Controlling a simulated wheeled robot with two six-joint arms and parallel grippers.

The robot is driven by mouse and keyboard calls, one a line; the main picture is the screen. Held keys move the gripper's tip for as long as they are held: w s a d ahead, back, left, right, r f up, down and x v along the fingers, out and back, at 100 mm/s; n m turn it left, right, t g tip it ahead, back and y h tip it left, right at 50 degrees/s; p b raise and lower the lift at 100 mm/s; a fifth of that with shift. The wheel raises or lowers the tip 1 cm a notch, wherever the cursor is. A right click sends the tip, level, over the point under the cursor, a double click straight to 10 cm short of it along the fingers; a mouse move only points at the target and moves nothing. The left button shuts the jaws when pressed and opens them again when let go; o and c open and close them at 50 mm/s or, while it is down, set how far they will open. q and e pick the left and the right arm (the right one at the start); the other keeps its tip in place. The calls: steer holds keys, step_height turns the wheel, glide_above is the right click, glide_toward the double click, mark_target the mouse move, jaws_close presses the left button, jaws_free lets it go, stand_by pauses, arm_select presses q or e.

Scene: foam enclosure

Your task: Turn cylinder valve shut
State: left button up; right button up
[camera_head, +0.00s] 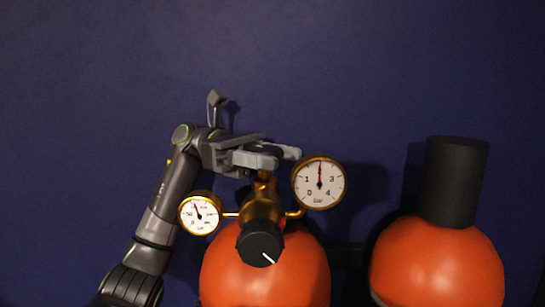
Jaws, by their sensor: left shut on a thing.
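An orange cylinder (265,275) stands below centre with a brass valve and regulator body (262,205) on top. A black knob (260,243) with a white line faces me at its front. My left gripper (272,156) is above the brass body, its grey fingers shut on the top of the valve. The valve's handwheel is hidden by the fingers. A small gauge (199,213) sits left of the body. A larger gauge (319,183), marked in bar with its needle pointing nearly straight up, sits right of it. My right gripper is not in view.
A second orange cylinder (437,265) with a black cap (455,182) stands to the right. A dark blue wall (350,70) is behind everything. The space above the gauges is clear.

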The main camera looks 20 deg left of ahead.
mark_target(273, 149)
arm_select(q)
steer(key=shift+f, duration=0.1)
steer(key=o, duration=1)
steer(key=shift+d, duration=0.15)
steer(key=shift+c, duration=0.2)
steer(key=shift+r, duration=0.55)
step_height(273, 149, up, 8)
steer(key=shift+f+b, duration=0.25)
steer(key=shift+b, duration=0.75)
steer(key=shift+r, duration=0.75)
